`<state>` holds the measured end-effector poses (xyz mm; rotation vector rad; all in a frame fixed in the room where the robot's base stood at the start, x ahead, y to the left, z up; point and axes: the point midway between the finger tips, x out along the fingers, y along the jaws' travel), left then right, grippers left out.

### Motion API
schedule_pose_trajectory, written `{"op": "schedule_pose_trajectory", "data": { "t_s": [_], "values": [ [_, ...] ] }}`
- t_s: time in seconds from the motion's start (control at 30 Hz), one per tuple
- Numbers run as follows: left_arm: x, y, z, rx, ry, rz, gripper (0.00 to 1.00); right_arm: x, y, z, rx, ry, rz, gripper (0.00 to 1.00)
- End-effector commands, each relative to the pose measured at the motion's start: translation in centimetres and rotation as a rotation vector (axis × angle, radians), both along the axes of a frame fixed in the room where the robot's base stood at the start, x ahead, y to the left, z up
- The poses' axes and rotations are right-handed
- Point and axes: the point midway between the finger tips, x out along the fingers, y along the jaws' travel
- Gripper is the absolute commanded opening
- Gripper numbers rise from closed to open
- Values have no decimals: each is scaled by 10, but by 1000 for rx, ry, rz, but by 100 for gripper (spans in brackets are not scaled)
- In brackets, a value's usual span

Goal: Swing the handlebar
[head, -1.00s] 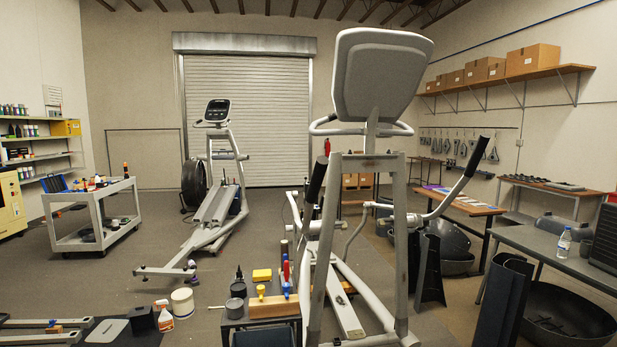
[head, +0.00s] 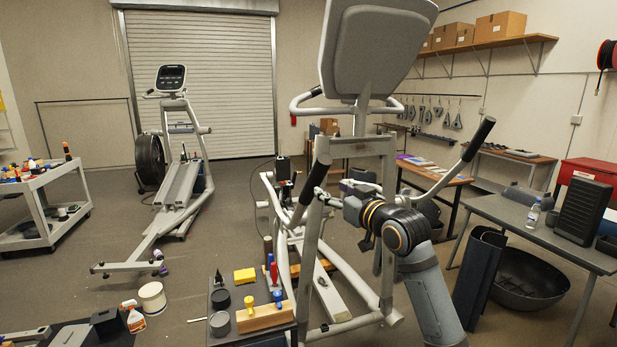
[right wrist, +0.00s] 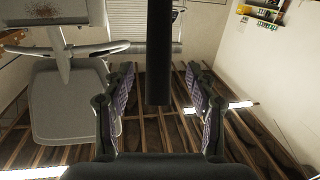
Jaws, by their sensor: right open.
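The elliptical trainer stands close in the head view, with a grey console (head: 375,50) seen from behind. It has two swing handlebars with black grips. The left handlebar grip (head: 314,182) leans up near the frame's left post. The right handlebar grip (head: 479,138) tilts up to the right, with nothing of mine at it. My right gripper (head: 322,196) reaches across the frame to the left handlebar grip. In the right wrist view the grip (right wrist: 159,50) lies between the two open fingers of the gripper (right wrist: 158,92), with gaps on both sides. My left gripper is out of view.
A low table with a wooden block (head: 264,317) and several small tools stands in front, left of the trainer. A grey table (head: 530,232) and a dark round tub (head: 520,277) are at the right. A second trainer (head: 180,180) stands farther back.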

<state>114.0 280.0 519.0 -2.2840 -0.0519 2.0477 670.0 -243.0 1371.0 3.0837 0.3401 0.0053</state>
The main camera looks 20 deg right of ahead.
Motion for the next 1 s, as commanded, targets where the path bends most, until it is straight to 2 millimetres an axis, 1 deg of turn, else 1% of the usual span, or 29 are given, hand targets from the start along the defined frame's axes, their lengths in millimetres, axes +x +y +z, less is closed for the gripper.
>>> {"op": "schedule_pose_trajectory", "data": {
  "t_s": [0.03,0.13,0.23,0.4,0.53,0.67,0.93,1.0],
  "values": [
    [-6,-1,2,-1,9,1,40,3,0,1,3,1,0,57],
    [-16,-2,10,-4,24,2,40,17,3,4,7,3,0,57],
    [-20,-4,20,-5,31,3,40,38,8,5,7,4,0,57],
    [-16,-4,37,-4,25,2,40,73,16,4,6,3,0,57],
    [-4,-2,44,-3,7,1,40,92,20,2,3,3,-1,57],
    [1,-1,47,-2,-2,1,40,100,22,0,2,1,-2,57],
    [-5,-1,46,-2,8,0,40,102,22,-2,1,1,-2,57],
    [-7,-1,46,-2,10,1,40,102,22,-2,1,1,-2,47]
  ]
}}
